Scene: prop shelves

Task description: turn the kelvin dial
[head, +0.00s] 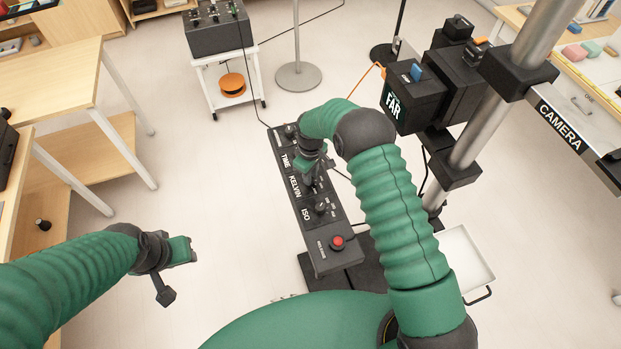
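A long black control panel (334,256) slants across the middle of the head view, with white labels TIME, KELVIN and ISO. The KELVIN dial (309,181) is a dark knob beside its label, partly hidden by my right gripper. The ISO dial (321,207) shows nearer to me. My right gripper (314,171) points down over the panel at the KELVIN dial; its fingertips overlap the knob, and I cannot tell whether they touch it or are shut. My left gripper (180,272) is open and empty over the floor at the left.
A red button (337,242) sits on the panel's near end. A camera stand with a FAR box (411,100) and a thick pole stands to the right. A white cart (232,104) stands behind, wooden tables (60,70) at left. Floor between the left table and panel is clear.

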